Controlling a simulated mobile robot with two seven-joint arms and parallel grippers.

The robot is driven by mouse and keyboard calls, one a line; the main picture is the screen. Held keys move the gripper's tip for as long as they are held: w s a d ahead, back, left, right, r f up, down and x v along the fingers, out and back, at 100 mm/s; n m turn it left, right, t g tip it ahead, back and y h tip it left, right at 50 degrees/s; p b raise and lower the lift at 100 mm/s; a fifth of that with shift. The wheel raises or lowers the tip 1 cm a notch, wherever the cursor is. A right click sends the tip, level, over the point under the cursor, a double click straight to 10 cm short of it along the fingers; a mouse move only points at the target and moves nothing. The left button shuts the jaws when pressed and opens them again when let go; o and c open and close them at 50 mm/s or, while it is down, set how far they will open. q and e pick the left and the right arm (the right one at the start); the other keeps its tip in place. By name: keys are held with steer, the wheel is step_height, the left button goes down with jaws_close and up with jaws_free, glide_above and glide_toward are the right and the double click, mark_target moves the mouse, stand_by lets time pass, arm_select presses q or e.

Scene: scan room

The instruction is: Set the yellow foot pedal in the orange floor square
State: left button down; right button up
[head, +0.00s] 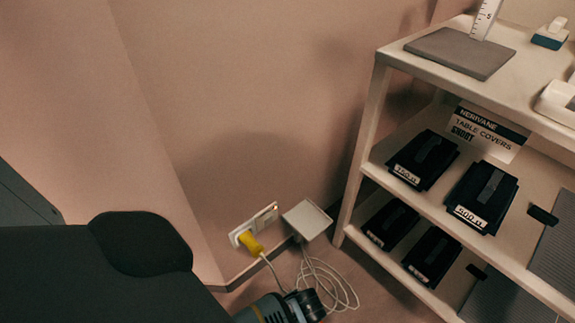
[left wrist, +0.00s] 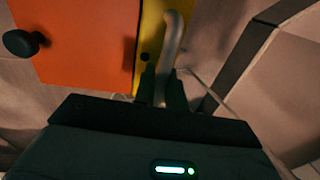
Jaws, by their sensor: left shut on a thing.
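In the left wrist view my left gripper (left wrist: 162,88) is shut on a curved grey handle (left wrist: 172,42). The handle stands in front of a yellow strip (left wrist: 150,30). I take the strip to be part of the foot pedal, but most of its shape is out of frame. An orange panel (left wrist: 85,45) lies just left of the strip, with a black knob (left wrist: 20,43) at its left. I cannot tell whether this panel belongs to the pedal or is the floor square. The head view shows neither the pedal nor the square clearly. My right gripper is in neither view.
In the head view a white shelf unit (head: 362,150) with black packs (head: 423,160) stands at the right. A yellow plug (head: 250,242) sits in a wall outlet (head: 268,218). A loose white cable (head: 325,285) coils on the floor below a small grey box (head: 307,219).

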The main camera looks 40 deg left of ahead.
arm_select(q)
steer(key=shift+s+d+r, duration=0.15)
steer(key=shift+s+d, duration=0.2)
steer(key=shift+d, duration=0.4)
steer(key=shift+s+d+r, duration=0.1)
steer(key=shift+s+d, duration=0.2)
steer(key=shift+d, duration=0.4)
